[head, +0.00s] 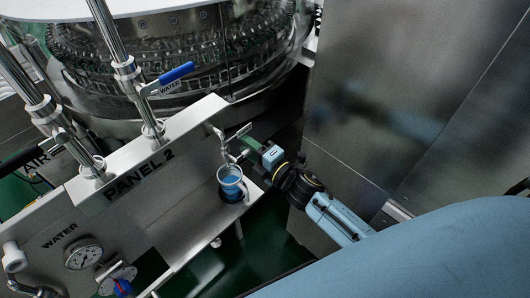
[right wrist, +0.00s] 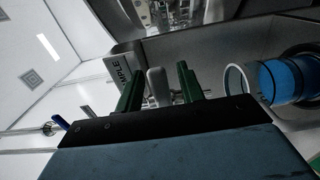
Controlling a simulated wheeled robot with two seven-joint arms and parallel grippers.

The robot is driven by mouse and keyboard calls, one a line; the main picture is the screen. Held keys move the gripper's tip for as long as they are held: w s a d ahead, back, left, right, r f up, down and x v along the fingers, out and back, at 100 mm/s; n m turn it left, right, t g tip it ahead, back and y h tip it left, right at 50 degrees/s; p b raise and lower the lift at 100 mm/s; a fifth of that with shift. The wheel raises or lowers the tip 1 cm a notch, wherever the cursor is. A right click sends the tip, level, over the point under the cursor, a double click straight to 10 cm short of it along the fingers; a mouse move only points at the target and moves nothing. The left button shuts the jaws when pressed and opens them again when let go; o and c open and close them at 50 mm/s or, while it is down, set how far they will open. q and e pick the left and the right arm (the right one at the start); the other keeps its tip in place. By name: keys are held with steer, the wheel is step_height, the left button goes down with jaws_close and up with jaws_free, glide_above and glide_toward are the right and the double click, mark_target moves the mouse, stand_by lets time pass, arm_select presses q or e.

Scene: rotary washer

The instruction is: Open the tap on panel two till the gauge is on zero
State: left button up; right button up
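The PANEL 2 box (head: 185,150) stands slanted across the head view. A small metal tap (head: 224,143) sticks out from its right end. The tap's pale handle (right wrist: 158,86) shows in the right wrist view between my green fingertips. My right gripper (head: 243,139) is at the tap in the head view. In the right wrist view (right wrist: 160,88) its two fingers stand apart on either side of the handle, with small gaps visible; contact is hard to tell. A round gauge (head: 83,253) sits on the lower panel marked WATER; its needle is too small to read. My left gripper is out of view.
A blue cup (head: 230,182) stands below the tap, near my right gripper; it also shows in the right wrist view (right wrist: 285,80). A blue-handled WATER valve (head: 176,74) is on a pipe above the panel. A metal cabinet wall (head: 390,90) is at right.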

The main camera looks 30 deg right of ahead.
steer(key=v, duration=1.2)
steer(key=shift+s+b, duration=0.3)
steer(key=shift+b, duration=0.1)
steer(key=shift+d, duration=0.1)
steer(key=s+d+f+m+g+h, duration=0.1)
steer(key=s+f+m+g+h, duration=0.15)
steer(key=f, duration=0.65)
steer(key=s+d+f+m+g+h+b, duration=0.15)
steer(key=f+m, duration=0.25)
steer(key=f, duration=0.5)
steer(key=s+d+f+m+g+h, duration=0.1)
steer(key=s+f+m+g, duration=0.2)
steer(key=f, duration=0.5)
steer(key=s+f+m+g, duration=0.4)
steer(key=s+f, duration=0.5)
steer(key=s, duration=0.4)
steer(key=s+f+m+g+h, duration=0.1)
steer(key=s+f+m+g, duration=0.4)
steer(key=s+f, duration=0.4)
steer(key=s+m+b, duration=0.1)
steer(key=s, duration=0.3)
steer(key=shift+s+a+f, duration=0.2)
steer(key=shift+a+f, duration=0.1)
steer(key=shift+f, duration=0.1)
